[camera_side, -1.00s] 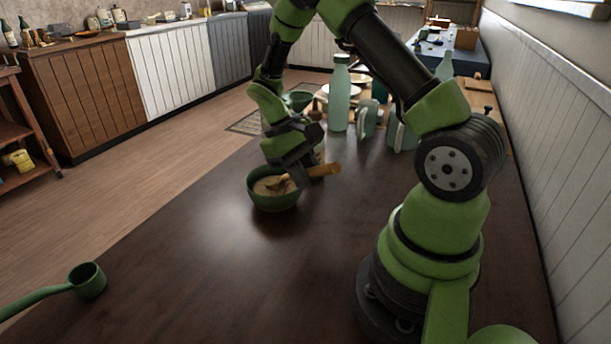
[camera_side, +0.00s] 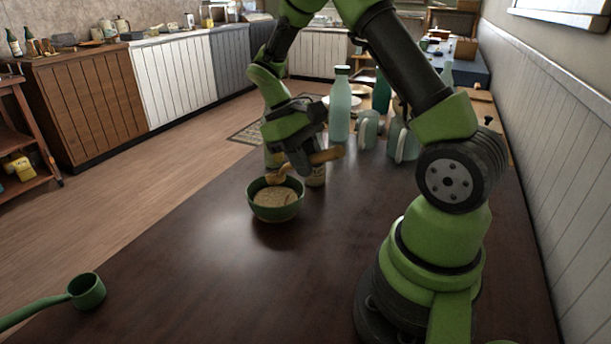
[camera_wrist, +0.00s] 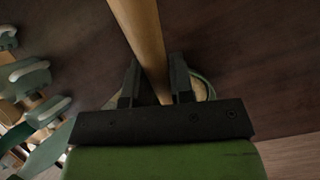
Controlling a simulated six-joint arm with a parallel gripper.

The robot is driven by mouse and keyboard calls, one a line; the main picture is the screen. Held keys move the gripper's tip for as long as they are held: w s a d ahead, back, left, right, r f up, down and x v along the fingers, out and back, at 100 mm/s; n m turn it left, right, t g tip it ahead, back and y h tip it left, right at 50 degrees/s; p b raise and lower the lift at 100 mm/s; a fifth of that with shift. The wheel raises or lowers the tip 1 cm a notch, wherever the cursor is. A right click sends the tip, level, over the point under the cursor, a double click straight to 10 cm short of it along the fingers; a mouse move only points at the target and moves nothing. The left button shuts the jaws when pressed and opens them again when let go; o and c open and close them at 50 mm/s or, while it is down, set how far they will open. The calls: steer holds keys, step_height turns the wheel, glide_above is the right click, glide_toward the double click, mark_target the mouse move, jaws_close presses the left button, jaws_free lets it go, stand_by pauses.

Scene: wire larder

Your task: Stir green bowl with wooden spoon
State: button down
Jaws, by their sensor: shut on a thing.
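The green bowl (camera_side: 275,212) stands upright on the dark table and holds a pale, grainy filling. My gripper (camera_side: 303,166) is above and just behind the bowl, shut on the wooden spoon (camera_side: 325,157). The spoon is tilted, with its handle end to the right and its head (camera_side: 275,179) over the bowl's back rim; it looks raised clear of the filling. In the wrist view the spoon handle (camera_wrist: 146,40) runs between the two fingers (camera_wrist: 155,88). A part of the bowl's rim (camera_wrist: 208,88) shows behind the right finger, and the spoon's head is hidden there.
A tall pale green bottle (camera_side: 340,108) and pale green mugs (camera_side: 368,130) stand behind and right of the bowl. A small jar (camera_side: 316,176) is close behind the gripper. A green ladle (camera_side: 86,291) lies at the front left. The table between is clear.

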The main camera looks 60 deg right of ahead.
steer(key=shift+a+f, duration=0.9)
steer(key=shift+f, duration=1.6)
steer(key=shift+s+d+r, duration=0.1)
steer(key=shift+d+r, duration=0.05)
steer(key=shift+r, duration=3.3)
steer(key=shift+d+r, duration=0.15)
steer(key=shift+r, duration=3.25)
steer(key=w+r+g, duration=0.1)
steer(key=w+d+r+g+y, duration=0.1)
steer(key=g, duration=0.1)
steer(key=shift+w+d+r, duration=0.1)
steer(key=shift+w+r, duration=0.25)
steer(key=shift+r, duration=0.05)
